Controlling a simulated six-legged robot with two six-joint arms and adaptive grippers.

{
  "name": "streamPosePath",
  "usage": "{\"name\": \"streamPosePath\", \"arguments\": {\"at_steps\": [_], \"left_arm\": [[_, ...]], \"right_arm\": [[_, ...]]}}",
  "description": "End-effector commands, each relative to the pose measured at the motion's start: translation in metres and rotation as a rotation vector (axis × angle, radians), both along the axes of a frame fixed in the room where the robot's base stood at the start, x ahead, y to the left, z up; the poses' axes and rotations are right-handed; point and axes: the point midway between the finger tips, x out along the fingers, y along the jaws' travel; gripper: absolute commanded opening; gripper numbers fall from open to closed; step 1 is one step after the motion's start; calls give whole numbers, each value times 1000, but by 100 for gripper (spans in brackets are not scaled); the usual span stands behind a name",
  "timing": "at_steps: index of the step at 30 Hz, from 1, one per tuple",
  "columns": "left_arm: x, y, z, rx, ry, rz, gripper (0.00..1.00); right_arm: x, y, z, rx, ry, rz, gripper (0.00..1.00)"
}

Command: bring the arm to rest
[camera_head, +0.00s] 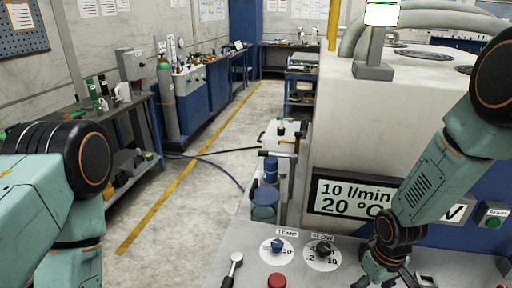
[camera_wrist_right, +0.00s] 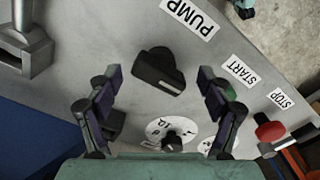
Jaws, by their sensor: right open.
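My right arm comes in from the right in the head view, and its gripper (camera_head: 385,276) hangs low over the grey control panel (camera_head: 330,277) at the picture's bottom edge. In the right wrist view my right gripper (camera_wrist_right: 158,76) is open, its two fingers apart. A black knob (camera_wrist_right: 157,70) near a PUMP label shows between the fingers; nothing is visibly gripped. I cannot tell whether the fingers touch the panel. My left arm (camera_head: 70,170) is at the left of the head view, bent, with its gripper out of the picture.
The panel carries a TEMP dial (camera_head: 277,246), a FLOW dial (camera_head: 323,251), a lever (camera_head: 233,266) and a red button (camera_head: 277,280). A display (camera_head: 350,196) reads 10 l/min, 20 °C. A READY lamp (camera_head: 492,221) is at right.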

Motion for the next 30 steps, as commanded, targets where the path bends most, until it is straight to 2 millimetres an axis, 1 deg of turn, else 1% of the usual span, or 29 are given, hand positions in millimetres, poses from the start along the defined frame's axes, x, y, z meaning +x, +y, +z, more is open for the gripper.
{"name": "streamPosePath", "arguments": {"at_steps": [1,17,30], "left_arm": [[0,0,-5,0,0,0,40],[0,0,-33,0,0,0,40],[0,0,-60,0,0,0,40]], "right_arm": [[0,0,-2,0,-1,39,79],[0,0,-2,-1,-1,465,79],[0,0,-2,0,-2,811,79]]}}
